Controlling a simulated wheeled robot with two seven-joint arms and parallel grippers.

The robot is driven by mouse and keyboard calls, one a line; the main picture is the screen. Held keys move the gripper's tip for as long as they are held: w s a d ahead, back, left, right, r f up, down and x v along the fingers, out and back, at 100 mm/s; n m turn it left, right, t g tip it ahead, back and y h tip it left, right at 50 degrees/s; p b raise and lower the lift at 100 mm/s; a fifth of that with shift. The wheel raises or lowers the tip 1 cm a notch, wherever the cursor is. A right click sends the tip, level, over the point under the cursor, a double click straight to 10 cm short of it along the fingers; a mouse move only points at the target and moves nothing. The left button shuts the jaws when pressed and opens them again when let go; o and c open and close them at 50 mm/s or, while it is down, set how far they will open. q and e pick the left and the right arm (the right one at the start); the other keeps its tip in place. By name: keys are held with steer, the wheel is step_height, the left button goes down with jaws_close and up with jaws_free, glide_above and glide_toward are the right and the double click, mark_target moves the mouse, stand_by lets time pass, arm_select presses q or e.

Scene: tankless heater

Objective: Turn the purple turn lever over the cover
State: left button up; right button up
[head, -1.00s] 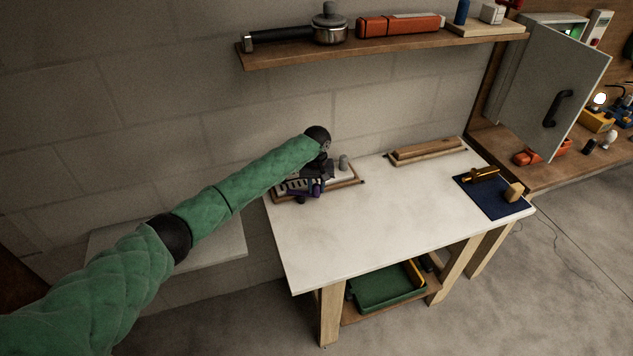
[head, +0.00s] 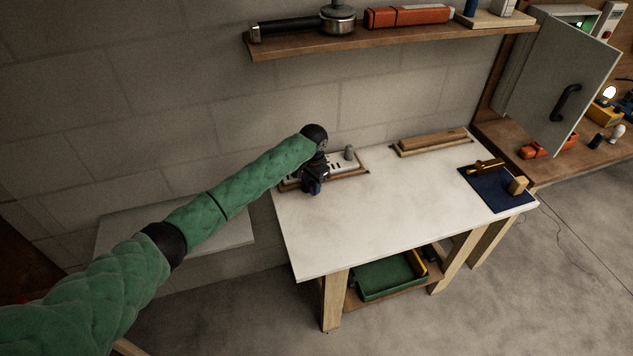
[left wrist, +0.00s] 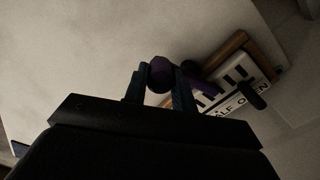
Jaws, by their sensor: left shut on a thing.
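The purple turn lever (left wrist: 160,72) shows in the left wrist view with its rounded knob between my left gripper's (left wrist: 160,88) two fingers. The gripper is shut on that knob. A purple arm of the lever runs right toward a white cover plate (left wrist: 232,88) with black slots and lettering, set in a wooden frame. In the head view my left gripper (head: 311,184) is at the front edge of the cover plate (head: 338,165) and hides most of the lever. My right gripper is in neither view.
A grey knob (head: 349,153) stands at the plate's right end. The white table (head: 380,215) is clear in the middle. A wooden block (head: 432,142) lies at the back, and a blue mat (head: 497,198) with small parts lies at the right. A shelf (head: 390,42) hangs above.

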arm_select(q)
steer(key=shift+a+m, duration=0.3)
steer(key=shift+m, duration=0.2)
steer(key=shift+s+a+m, duration=0.1)
steer(key=shift+a+m, duration=0.05)
steer(key=shift+m, duration=0.25)
steer(key=o, duration=0.9)
steer(key=shift+o, duration=0.4)
steer(key=shift+r, duration=0.25)
step_height(320, 180, up, 6)
steer(key=b, duration=0.3)
steer(key=shift+r, duration=0.7)
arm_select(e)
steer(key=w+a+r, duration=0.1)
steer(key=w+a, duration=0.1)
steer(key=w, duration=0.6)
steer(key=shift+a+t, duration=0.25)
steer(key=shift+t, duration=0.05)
arm_select(q)
steer(key=shift+f, duration=0.1)
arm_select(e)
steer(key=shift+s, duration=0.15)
